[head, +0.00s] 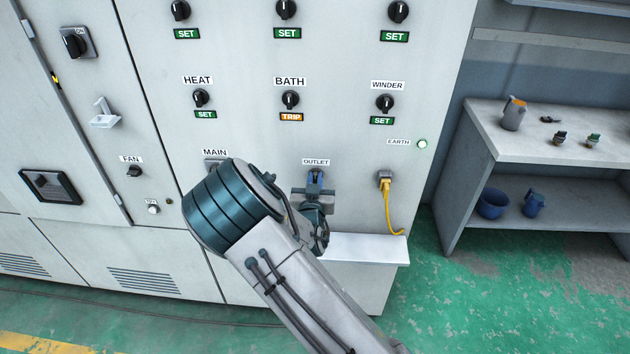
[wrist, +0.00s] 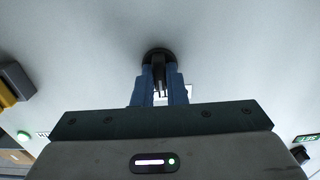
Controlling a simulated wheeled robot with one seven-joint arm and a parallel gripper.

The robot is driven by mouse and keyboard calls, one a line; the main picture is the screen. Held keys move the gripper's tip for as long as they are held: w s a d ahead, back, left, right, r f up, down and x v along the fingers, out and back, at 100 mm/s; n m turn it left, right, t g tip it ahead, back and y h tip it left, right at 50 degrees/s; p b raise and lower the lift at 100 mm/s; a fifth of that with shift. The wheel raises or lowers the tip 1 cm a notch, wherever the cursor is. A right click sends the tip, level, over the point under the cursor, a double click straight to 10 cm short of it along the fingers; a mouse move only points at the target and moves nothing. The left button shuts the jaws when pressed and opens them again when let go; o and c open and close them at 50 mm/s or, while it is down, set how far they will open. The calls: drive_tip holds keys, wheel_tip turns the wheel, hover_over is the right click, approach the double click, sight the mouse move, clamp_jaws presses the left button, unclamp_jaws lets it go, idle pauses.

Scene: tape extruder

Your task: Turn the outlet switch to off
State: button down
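The outlet switch (wrist: 158,56) is a round black knob with a raised grip bar, on the pale cabinet front. In the head view its OUTLET label (head: 316,162) shows, but my gripper (head: 315,178) covers most of the knob. In the wrist view the two blue fingers of my gripper (wrist: 160,84) stand one on each side of the grip bar, very close to it. I cannot tell whether both fingers press on it. The bar looks roughly in line with the fingers. The markings around the knob are hidden.
A yellow cable plug (head: 385,183) sits right of the outlet switch. A white ledge (head: 362,249) juts out below. The MAIN switch (head: 214,163) is partly behind my arm. A shelf unit (head: 545,144) with jugs stands at the right.

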drive_tip(key=shift+f+n+b, duration=0.1)
drive_tip(key=shift+n+b, duration=0.3)
drive_tip(key=n+b, duration=0.2)
drive_tip(key=shift+a+f+n, duration=0.1)
drive_tip(key=shift+n, duration=0.3)
drive_tip(key=n+b, duration=0.1)
drive_tip(key=n, duration=0.3)
drive_tip(key=shift+n, duration=0.3)
drive_tip(key=n, duration=0.4)
drive_tip(key=shift+a+n+b, duration=0.1)
drive_tip(key=shift+n+b, duration=0.2)
drive_tip(key=shift+b, duration=0.1)
drive_tip(key=n, duration=0.4)
drive_tip(key=shift+n, duration=0.4)
drive_tip(key=c, duration=1.5)
unclamp_jaws()
drive_tip(key=shift+o, duration=0.2)
drive_tip(key=shift+s, duration=0.1)
